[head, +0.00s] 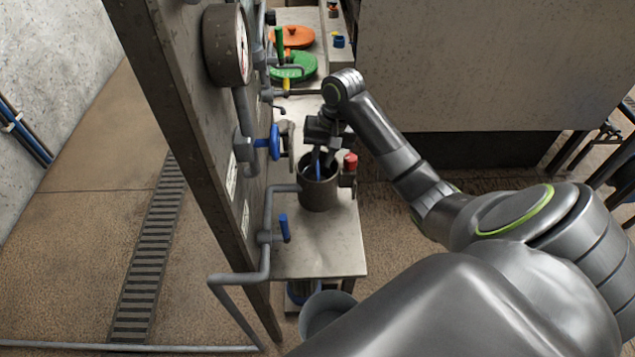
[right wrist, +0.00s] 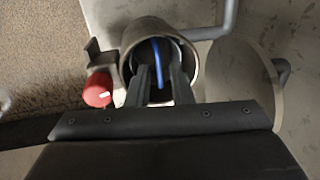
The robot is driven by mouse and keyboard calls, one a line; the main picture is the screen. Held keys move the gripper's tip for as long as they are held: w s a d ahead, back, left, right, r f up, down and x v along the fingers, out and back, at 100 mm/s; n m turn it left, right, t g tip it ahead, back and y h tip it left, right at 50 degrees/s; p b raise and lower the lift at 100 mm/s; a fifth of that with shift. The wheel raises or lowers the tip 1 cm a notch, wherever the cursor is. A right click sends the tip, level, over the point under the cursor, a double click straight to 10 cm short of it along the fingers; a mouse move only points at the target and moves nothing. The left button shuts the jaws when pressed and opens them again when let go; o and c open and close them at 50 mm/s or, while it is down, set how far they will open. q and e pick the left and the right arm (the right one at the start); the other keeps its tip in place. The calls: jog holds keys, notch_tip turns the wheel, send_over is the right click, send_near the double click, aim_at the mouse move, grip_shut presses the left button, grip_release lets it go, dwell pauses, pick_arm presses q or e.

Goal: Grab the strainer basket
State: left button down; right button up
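A dark round strainer housing (head: 319,196) stands open-topped on the metal bench. A blue handle (head: 317,172) shows inside it, taken to be the strainer basket's; the basket body is hidden. My right gripper (head: 321,160) points down into the housing mouth. In the right wrist view its two fingers (right wrist: 162,78) are apart, one on each side of the blue handle (right wrist: 158,52), with a gap visible around it. The housing wall (right wrist: 148,31) surrounds the fingertips. My left gripper is not in view.
A red knob (head: 350,161) sits at the housing's right side. A panel with a gauge (head: 226,45), pipes and blue valve handles (head: 275,142) stands close on the left. A grey bucket (head: 325,312) is below the bench front.

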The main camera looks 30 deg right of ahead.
aim_at(318, 173)
jog(key=shift+f, duration=0.45)
jog(key=f, duration=0.3)
jog(key=shift+w+a+f, duration=0.2)
jog(key=shift+f, duration=0.1)
jog(key=shift+w+f, duration=0.1)
jog(key=shift+f, duration=0.25)
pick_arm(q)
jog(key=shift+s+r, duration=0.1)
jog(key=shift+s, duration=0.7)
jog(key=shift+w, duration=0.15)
pick_arm(e)
grip_shut()
